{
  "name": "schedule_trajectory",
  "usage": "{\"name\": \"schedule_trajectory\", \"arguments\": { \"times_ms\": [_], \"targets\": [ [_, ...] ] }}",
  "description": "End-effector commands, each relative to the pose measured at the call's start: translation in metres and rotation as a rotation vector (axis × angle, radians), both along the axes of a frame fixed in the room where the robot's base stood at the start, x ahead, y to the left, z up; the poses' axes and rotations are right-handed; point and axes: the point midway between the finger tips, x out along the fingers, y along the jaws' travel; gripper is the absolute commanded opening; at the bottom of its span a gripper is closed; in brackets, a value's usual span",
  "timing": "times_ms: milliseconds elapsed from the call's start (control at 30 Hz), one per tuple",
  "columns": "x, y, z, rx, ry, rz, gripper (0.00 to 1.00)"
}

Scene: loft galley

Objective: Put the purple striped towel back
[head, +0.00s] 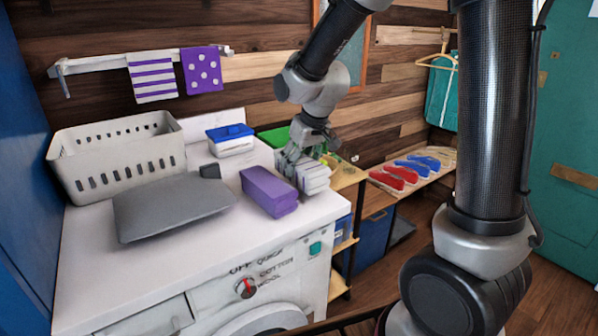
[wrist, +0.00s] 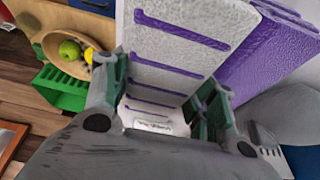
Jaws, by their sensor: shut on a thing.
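A folded white towel with purple stripes (head: 314,181) is in my gripper (head: 303,163), at the right end of the white washing machine's top (head: 190,238). In the wrist view the striped towel (wrist: 180,40) stands between the two fingers, and my gripper (wrist: 163,100) is shut on it. I cannot tell whether its underside touches the top. A folded plain purple towel (head: 269,191) lies close beside it on the left and also shows in the wrist view (wrist: 265,55). A white towel with purple stripes (head: 152,78) hangs on the wall rail (head: 95,65), beside a purple dotted towel (head: 202,70).
A pale basket (head: 117,157), a grey flat object (head: 170,205) and a blue-lidded box (head: 231,140) stand on the machine. A shelf unit with a green crate (wrist: 62,89) and a fruit bowl (wrist: 52,45) is just right of it. The machine's front strip is clear.

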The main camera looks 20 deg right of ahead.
Motion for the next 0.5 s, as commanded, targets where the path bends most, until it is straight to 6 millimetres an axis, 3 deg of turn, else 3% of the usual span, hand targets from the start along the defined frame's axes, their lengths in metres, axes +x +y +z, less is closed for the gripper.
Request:
{"name": "schedule_trajectory", "arguments": {
  "times_ms": [200,500],
  "targets": [
    [0.0,0.0,-0.028,0.0,0.001,0.0,0.31],
    [0.0,0.0,-0.03,0.0,0.0,0.0,0.31]
  ]
}}
